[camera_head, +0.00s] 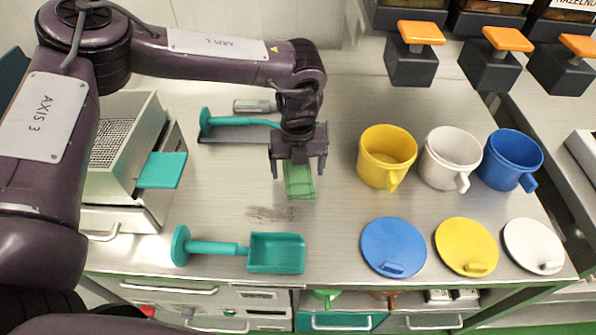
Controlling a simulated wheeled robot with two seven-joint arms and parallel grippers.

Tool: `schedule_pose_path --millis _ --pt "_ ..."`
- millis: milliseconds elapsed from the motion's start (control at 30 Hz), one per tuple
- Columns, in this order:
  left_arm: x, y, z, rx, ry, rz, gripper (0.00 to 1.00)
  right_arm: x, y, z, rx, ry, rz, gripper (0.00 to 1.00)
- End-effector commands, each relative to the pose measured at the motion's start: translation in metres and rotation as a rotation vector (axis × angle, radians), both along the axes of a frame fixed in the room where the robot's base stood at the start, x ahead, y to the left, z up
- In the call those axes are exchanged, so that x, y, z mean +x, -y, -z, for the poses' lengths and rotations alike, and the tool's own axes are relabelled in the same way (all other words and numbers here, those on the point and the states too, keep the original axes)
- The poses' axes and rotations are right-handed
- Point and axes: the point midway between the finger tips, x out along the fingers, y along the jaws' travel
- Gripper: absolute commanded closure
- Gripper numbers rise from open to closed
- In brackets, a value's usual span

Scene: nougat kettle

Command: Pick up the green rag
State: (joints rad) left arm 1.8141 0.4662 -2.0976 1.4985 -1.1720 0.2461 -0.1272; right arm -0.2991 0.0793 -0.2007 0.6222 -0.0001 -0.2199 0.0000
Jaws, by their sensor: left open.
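The green rag (299,180) lies on the steel worktop near the middle of the head view. It is a small folded green piece with darker lines, and its upper part is hidden behind my gripper. My left gripper (299,172) is over the rag, pointing down, with its two fingers apart on either side of it. The left gripper is open. I cannot tell how much height is between the fingertips and the rag. My right gripper is not in the view.
A teal scoop (275,252) lies in front, near a dark smudge (271,213). Another teal-handled tool (240,122) lies behind. Yellow (386,158), white (449,158) and blue (510,160) mugs stand right, with blue (393,245), yellow (466,245) and white (532,243) lids before them. A metal box grater-like unit (125,150) stands left.

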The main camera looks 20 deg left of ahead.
Motion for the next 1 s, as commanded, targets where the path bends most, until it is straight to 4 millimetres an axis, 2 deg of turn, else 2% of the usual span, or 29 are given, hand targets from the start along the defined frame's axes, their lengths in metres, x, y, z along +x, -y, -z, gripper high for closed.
schedule_pose_path --millis 267,633,1000 --pt "0.0003 0.0001 0.0036 -0.001 0.001 -0.001 0.15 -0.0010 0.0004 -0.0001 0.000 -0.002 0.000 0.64" --pt "0.0003 0.0000 0.0033 -0.001 0.001 -0.001 0.63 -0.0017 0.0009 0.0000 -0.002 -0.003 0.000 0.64" --pt "0.0009 0.0001 -0.0029 -0.001 0.003 -0.001 0.63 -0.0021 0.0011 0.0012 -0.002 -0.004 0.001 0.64"
